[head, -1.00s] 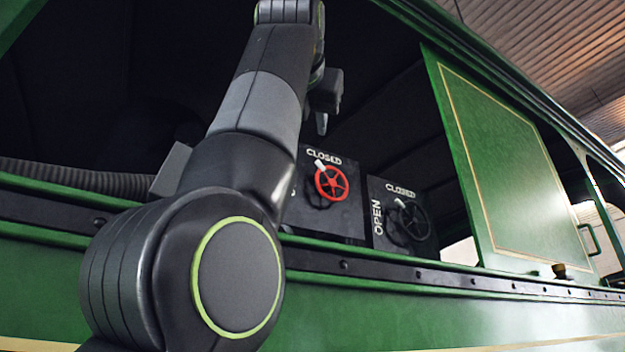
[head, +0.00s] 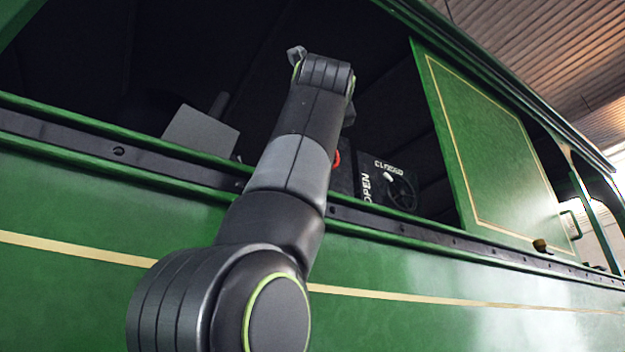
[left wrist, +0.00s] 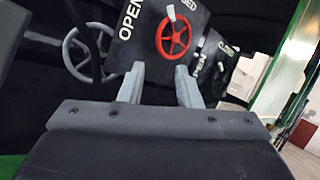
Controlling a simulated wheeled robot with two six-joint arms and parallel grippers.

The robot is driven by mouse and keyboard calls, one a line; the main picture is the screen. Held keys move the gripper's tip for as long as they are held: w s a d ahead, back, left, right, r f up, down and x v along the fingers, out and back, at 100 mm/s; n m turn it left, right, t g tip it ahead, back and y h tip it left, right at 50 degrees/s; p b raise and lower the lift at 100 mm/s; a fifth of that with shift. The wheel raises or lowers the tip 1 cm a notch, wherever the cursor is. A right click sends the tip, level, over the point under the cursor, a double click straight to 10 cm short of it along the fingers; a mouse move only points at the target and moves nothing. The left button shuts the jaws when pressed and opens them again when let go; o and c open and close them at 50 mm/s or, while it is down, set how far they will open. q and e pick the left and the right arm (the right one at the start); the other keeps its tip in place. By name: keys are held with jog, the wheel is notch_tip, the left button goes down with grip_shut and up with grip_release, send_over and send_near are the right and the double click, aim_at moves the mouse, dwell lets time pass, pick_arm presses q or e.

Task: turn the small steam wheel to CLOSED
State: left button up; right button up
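The red wheel (left wrist: 173,36) on a dark panel shows in the left wrist view, with a white mark at its top near a partly cut-off CLOSED label and OPEN to its left. In the head view only a red sliver (head: 337,158) shows past my arm. A dark wheel (head: 402,190) is on the panel to the right, its white mark at its upper left between OPEN and CLOSED. My left gripper (left wrist: 161,80) is open and empty, its fingers apart below the red wheel in that view. In the head view it is mostly hidden behind my arm. My right gripper is not in view.
A larger grey wheel (left wrist: 88,52) is left of the red one in the left wrist view. The green cab side (head: 440,255) and its dark riveted sill (head: 480,258) run below the opening. A green panel (head: 495,160) bounds the opening on the right.

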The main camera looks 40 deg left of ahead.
pick_arm(q)
jog(key=p+x, duration=0.8)
jog(key=x, duration=0.5)
jog(key=shift+w+a, duration=0.1)
jog(key=shift+w, duration=0.05)
grip_shut()
